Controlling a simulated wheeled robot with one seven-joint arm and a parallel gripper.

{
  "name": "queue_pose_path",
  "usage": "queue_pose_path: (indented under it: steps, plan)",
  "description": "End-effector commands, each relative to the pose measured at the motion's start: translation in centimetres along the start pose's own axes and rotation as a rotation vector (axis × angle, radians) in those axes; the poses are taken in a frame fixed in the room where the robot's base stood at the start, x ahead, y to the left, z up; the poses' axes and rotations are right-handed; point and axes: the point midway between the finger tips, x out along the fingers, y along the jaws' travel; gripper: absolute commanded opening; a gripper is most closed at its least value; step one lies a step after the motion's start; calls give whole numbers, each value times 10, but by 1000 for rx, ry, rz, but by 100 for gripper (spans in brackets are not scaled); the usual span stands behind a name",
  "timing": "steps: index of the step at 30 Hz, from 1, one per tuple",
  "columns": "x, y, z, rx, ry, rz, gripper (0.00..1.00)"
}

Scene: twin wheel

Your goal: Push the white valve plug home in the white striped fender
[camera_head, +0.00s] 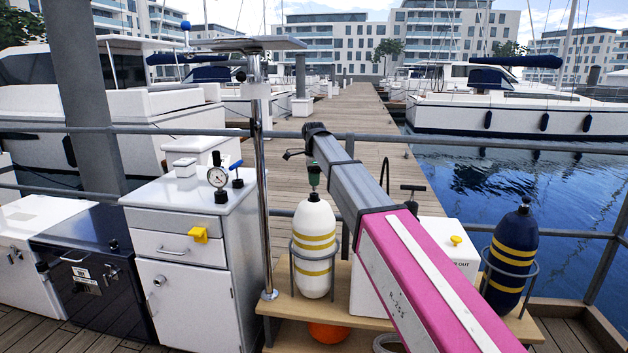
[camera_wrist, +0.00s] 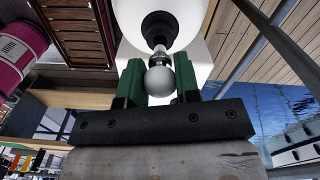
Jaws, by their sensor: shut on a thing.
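The white striped fender (camera_head: 314,225), with yellow bands, stands upright in a metal ring holder on the wooden shelf. In the wrist view the fender's white end (camera_wrist: 192,18) is at the top, with a round black neck (camera_wrist: 160,28). My gripper (camera_head: 314,180) is right above the fender's top. Its green fingers (camera_wrist: 158,82) are shut on the white valve plug (camera_wrist: 158,78), whose round head shows between them. The plug's metallic stem points at the black neck and meets it in the picture. How deep the stem sits, I cannot tell. In the head view the plug is hidden.
A navy striped fender (camera_head: 512,250) stands in a ring at the shelf's right end. A white box (camera_head: 450,240) with a yellow knob stands between them, partly behind my arm. A chrome post (camera_head: 263,200) and a white cabinet (camera_head: 185,290) with a gauge are left. A railing runs behind.

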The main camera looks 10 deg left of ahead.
Motion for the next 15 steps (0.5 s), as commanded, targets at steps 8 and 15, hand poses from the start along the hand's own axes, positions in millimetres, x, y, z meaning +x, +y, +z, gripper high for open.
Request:
queue_pose_path:
  steps: [8,15]
  plan:
    - [2,0,0,0,0,0,8]
    - [7,0,0,0,0,0,8]
